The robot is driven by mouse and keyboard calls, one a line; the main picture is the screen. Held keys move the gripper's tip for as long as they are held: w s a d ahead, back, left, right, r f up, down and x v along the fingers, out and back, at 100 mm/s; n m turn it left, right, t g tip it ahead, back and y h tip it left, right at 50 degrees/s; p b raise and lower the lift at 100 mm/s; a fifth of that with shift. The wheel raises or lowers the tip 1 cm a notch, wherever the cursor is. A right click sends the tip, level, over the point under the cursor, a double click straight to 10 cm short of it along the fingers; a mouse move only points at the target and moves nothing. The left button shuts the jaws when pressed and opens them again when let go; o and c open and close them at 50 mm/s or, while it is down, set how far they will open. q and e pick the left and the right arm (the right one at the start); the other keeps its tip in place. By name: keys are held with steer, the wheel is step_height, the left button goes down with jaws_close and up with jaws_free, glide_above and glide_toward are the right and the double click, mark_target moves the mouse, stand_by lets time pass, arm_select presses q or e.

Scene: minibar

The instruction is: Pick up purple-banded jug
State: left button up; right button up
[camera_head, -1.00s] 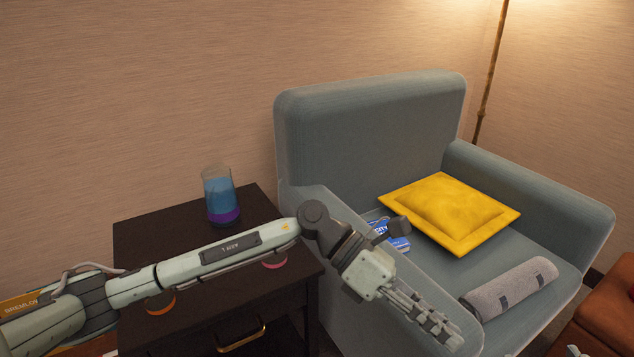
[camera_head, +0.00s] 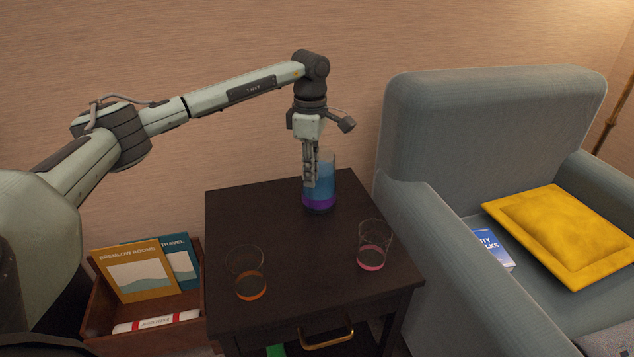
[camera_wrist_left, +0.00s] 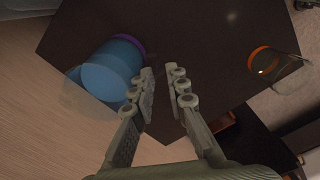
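The purple-banded jug (camera_head: 320,190) is a clear glass vessel with blue contents and a purple band near its base. It stands upright at the back of the dark side table (camera_head: 245,215). My left gripper (camera_head: 309,184) points down beside the jug, in front of its left part in the head view. In the left wrist view the jug (camera_wrist_left: 108,72) lies to the left of both fingers. The gripper (camera_wrist_left: 160,76) there is open, with nothing between its fingers; whether a finger touches the jug I cannot tell. My right gripper is out of view.
An orange-banded glass (camera_head: 249,280) and a pink-banded glass (camera_head: 373,250) stand nearer the table's front. A grey armchair (camera_head: 480,110) with a yellow cushion (camera_head: 562,235) is to the right. A box with a brochure (camera_head: 138,272) is at left.

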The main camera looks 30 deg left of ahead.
mark_target(312, 192)
arm_select(q)
step_height(312, 192, down, 6)
steer(key=shift+f, duration=0.1)
steer(key=shift+c, duration=0.6)
jaws_close()
steer(key=shift+r, duration=0.25)
